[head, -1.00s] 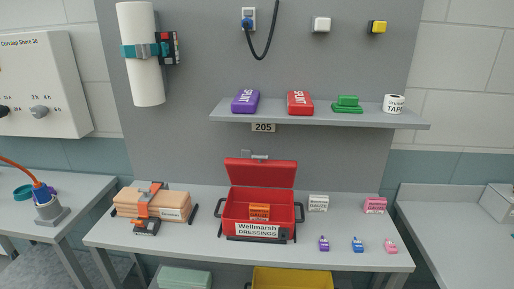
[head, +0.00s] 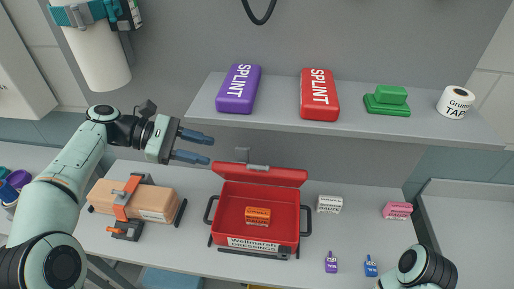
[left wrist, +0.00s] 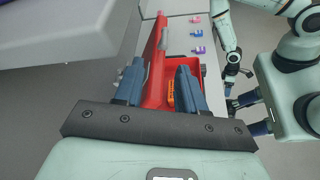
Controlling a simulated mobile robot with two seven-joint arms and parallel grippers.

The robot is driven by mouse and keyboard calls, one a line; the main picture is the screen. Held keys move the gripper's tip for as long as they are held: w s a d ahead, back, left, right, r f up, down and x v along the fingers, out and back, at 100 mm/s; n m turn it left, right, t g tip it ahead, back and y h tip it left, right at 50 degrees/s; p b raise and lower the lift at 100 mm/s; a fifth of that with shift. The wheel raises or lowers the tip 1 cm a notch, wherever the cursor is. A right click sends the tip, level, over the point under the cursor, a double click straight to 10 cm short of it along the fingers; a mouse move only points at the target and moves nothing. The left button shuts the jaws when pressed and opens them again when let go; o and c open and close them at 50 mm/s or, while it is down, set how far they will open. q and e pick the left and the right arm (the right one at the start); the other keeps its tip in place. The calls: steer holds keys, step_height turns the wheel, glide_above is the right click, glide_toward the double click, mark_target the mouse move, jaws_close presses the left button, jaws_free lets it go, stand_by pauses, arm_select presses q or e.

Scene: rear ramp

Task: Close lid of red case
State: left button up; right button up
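The red case (head: 232,207) stands on the table with its lid (head: 262,175) open, tilted back on the wall side. An orange box (head: 257,216) is inside. In the left wrist view, the lid (left wrist: 153,65) shows edge-on between my finger pads, well beyond them, with the case's interior and orange box (left wrist: 171,95) to its right. My left gripper (head: 211,150) is open and empty, above and left of the lid, apart from it.
The shelf (head: 350,122) above holds a purple splint pack (head: 238,88), a red splint pack (head: 319,95), green blocks (head: 387,101) and a tape roll (head: 455,101). A strapped tan pack (head: 150,200) lies left of the case. A white box (head: 329,204) and pink box (head: 397,210) stand right.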

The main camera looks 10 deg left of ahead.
mark_target(256, 166)
arm_select(q)
steer(key=x, duration=0.4)
steer(key=b+x, duration=0.1)
steer(key=x, duration=0.3)
steer(key=s+x, duration=0.1)
steer(key=x, duration=0.4)
steer(key=shift+d, duration=0.1)
arm_select(e)
steer(key=shift+s+f, duration=0.9)
steer(key=shift+s, duration=0.05)
arm_select(q)
jaws_close()
